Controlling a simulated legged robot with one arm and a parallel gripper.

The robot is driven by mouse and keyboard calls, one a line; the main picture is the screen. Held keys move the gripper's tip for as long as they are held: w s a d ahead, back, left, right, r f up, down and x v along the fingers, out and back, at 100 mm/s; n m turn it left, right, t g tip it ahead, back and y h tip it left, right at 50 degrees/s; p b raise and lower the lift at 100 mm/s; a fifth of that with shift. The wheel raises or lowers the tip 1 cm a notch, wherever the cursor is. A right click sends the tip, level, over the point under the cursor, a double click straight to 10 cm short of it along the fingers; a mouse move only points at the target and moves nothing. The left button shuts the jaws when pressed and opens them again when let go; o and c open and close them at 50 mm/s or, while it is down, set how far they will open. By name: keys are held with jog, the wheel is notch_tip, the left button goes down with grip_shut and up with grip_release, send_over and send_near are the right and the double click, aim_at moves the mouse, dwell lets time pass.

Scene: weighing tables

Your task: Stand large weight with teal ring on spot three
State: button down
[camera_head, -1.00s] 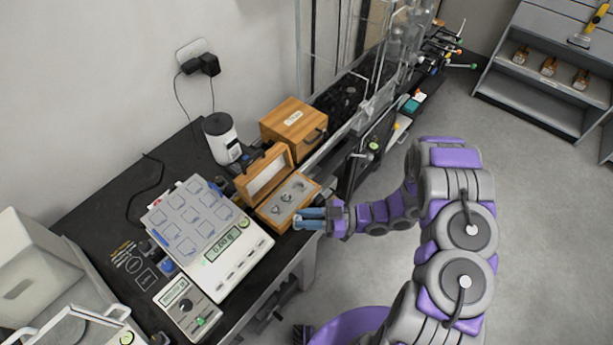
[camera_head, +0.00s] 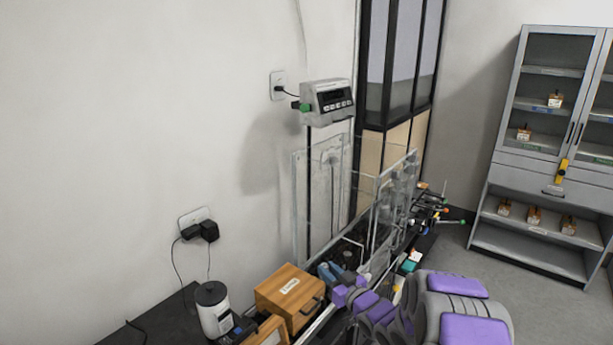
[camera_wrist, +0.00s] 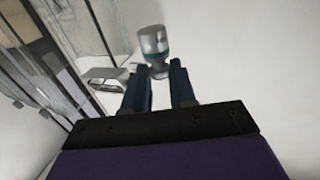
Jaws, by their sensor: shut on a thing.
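The silver weight with a teal ring (camera_wrist: 154,42) is in the wrist view, at the tips of my blue fingers. My gripper (camera_wrist: 160,68) is shut on it, with the ring just beyond the fingertips. In the head view my gripper (camera_head: 336,272) is low in the picture, right of the closed wooden box; I cannot make out the weight there. Spot three is in neither current view.
The closed wooden box (camera_head: 290,295) stands beside a white and black device (camera_head: 213,310). Clear upright panels (camera_head: 325,195) and a wall-side display unit (camera_head: 328,100) are behind my gripper. A grey cabinet (camera_head: 545,150) stands at the right. Most of the black table is out of view.

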jog(key=w+d+r+m+t+h, duration=0.1)
jog(key=d+r+m+t+h, duration=0.15)
jog(key=d+r+h, duration=0.4)
jog(key=d+r+m+t+h, duration=0.1)
jog(key=r+m+h, duration=0.25)
jog(key=r, duration=0.55)
jog(key=s+f, duration=0.4)
jog(key=f, duration=0.4)
jog(key=s+f, duration=0.4)
jog(key=f, duration=0.4)
jog(key=s+a+f+n+g+y, duration=0.3)
jog(key=a+f+n+g+y, duration=0.45)
jog(key=a+y, duration=0.5)
jog(key=s+a+f+n+g+y, duration=0.1)
jog(key=s+f+n+g, duration=0.3)
jog(key=s, duration=0.5)
jog(key=s+a+f+n+g+y, duration=0.1)
jog(key=s+f+n+g+y, duration=0.3)
jog(key=s, duration=0.6)
jog(key=f+n+g, duration=0.1)
jog(key=n+g, duration=0.1)
jog(key=g, duration=0.1)
jog(key=shift+s+a+f+y, duration=0.15)
jog(key=shift+f+y, duration=0.1)
jog(key=shift+y, duration=0.1)
